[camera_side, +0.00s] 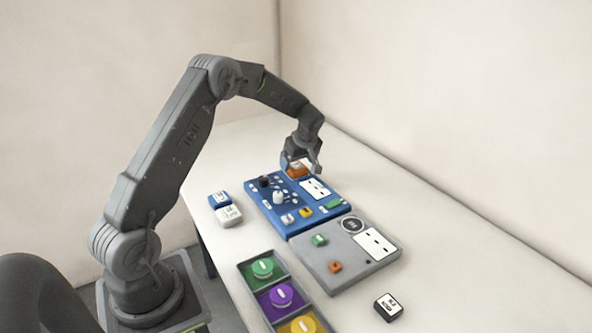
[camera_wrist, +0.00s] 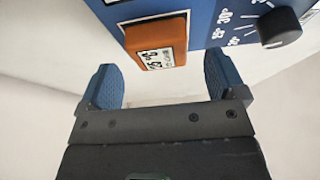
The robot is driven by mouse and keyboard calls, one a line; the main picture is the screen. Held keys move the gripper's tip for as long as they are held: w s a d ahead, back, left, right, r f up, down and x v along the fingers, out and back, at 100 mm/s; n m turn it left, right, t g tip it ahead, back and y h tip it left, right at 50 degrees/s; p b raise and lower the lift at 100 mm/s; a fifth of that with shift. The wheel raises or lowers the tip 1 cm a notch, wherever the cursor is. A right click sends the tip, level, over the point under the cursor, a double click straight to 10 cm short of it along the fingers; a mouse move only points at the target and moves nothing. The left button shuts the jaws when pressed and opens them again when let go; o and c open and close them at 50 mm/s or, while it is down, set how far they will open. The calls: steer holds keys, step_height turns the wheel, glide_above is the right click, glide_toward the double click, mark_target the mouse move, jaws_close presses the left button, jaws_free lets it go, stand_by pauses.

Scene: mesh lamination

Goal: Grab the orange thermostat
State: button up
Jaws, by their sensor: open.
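The orange thermostat (camera_wrist: 140,32) is a small block with a white label on its face. In the wrist view it sits at the edge of the blue panel (camera_wrist: 208,12), in front of and between my fingers. In the side view the thermostat (camera_side: 296,172) shows at the far end of the blue panel (camera_side: 272,212), partly hidden by my gripper. My gripper (camera_wrist: 160,84) is open and empty, with its two blue fingers spread apart. In the side view my gripper (camera_side: 301,166) is right at the thermostat; whether they touch I cannot tell.
A black knob (camera_wrist: 279,27) stands near the thermostat on the blue panel. A grey panel (camera_side: 330,276) adjoins it. A tray (camera_side: 246,277) holds green, purple and yellow round pieces. Blue and white blocks (camera_side: 229,215) lie left; a dark block (camera_side: 388,307) lies front right. Walls stand behind.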

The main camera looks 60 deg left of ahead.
steer(key=shift+x, duration=1.15)
steer(key=c, duration=1)
